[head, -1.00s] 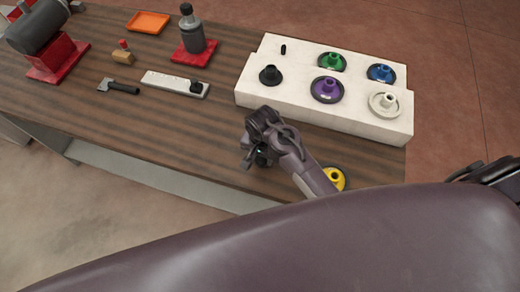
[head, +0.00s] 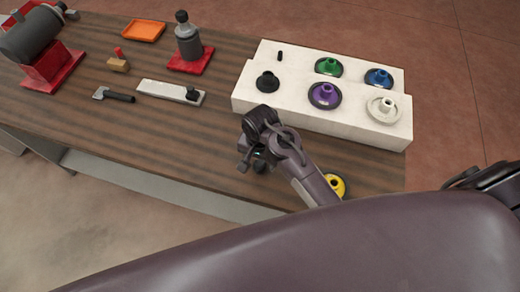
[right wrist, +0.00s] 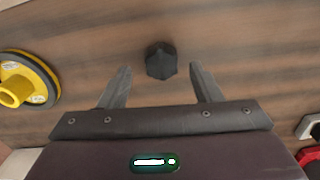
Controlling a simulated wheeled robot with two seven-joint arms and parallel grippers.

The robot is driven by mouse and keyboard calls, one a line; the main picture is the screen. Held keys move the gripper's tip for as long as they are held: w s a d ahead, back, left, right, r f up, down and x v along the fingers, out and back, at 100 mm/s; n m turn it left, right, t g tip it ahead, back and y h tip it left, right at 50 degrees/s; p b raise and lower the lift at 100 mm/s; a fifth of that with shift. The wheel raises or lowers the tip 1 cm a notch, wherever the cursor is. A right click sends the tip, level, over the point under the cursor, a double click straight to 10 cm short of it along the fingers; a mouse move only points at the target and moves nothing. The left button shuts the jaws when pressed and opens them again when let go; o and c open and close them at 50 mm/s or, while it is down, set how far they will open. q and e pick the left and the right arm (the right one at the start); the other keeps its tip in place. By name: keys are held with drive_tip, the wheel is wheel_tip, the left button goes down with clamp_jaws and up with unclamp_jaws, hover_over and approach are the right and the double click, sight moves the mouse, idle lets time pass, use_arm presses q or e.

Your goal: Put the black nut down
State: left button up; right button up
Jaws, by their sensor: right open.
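A black nut (right wrist: 160,60) rests on the wooden table (right wrist: 235,40) in the right wrist view. It sits midway between the fingertips of my right gripper (right wrist: 160,74), with a gap on each side. The fingers are spread and touch nothing. In the head view my right gripper (head: 254,162) is low over the table's near part, in front of the white block; the nut is hard to make out there. My left gripper is not in view.
A yellow wheel (right wrist: 22,82) lies close by on the table. The white block (head: 300,110) holds black, green, purple, blue and white pieces. A hammer (head: 113,95), white bar (head: 160,89), bottle (head: 187,42), orange tray (head: 143,30) and red machine (head: 50,65) stand farther left.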

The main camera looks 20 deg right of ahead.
sight(260, 166)
wheel_tip(260, 166, up, 9)
drive_tip(key=b, duration=0.2)
drive_tip(key=shift+f, duration=0.15)
idle(0.4)
